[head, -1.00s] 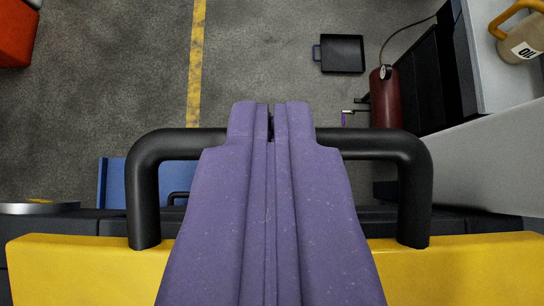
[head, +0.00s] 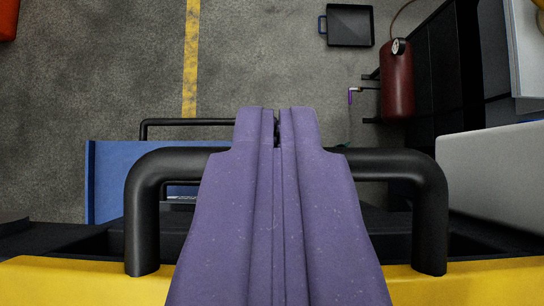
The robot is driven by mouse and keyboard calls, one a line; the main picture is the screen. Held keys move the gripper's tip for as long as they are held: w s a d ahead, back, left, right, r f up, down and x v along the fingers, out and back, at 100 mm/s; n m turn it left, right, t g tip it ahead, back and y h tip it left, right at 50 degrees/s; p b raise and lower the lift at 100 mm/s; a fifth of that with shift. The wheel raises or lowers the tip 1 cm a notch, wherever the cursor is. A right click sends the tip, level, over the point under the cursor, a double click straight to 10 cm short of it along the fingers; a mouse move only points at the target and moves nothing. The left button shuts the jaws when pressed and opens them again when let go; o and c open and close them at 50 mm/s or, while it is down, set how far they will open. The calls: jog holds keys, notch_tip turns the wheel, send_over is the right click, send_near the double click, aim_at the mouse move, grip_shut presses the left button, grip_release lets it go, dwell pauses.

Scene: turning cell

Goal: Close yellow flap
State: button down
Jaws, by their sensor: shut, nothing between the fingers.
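The yellow flap (head: 80,281) runs across the bottom of the head view, with its middle hidden behind my gripper. A thick black bar handle (head: 142,215) stands out from it on two legs. My purple gripper (head: 276,112) is shut and empty. It lies over the middle of the handle's crossbar and hides that part; I cannot tell whether it touches the bar.
A blue panel (head: 105,185) with a thin black handle lies beyond the flap at left. A red cylinder (head: 397,85) stands at right beside dark cabinets. A black tray (head: 350,26) lies on the grey floor, which is open at upper left.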

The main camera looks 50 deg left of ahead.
jog(key=shift+s+d+f, duration=0.25)
jog(key=shift+d+f, duration=0.05)
jog(key=shift+f, duration=0.35)
jog(key=v, duration=0.8)
jog(key=shift+w+a+r, duration=0.3)
jog(key=shift+a+r, duration=0.05)
jog(key=shift+a, duration=0.05)
jog(key=shift+w+d+r+b, duration=0.1)
jog(key=shift+d+r+b, duration=0.15)
jog(key=shift+r+b, duration=0.25)
jog(key=s+d+r+m+t+h+b, duration=0.1)
jog(key=s+d+r+m+t+b, duration=0.15)
jog(key=d+r+b, duration=0.5)
jog(key=s+d+r+m+t+h+b, duration=0.1)
jog(key=s+d+r+m+t+b, duration=0.3)
jog(key=d+r, duration=0.7)
jog(key=s+d+r+m+t+h+b, duration=0.3)
jog(key=s+d+r+b, duration=0.7)
jog(key=s, duration=0.7)
notch_tip(320, 180, up, 4)
jog(key=shift+s+d+f+h, duration=0.15)
jog(key=shift+d+h, duration=0.35)
jog(key=shift+d, duration=0.6)
jog(key=shift+t, duration=0.25)
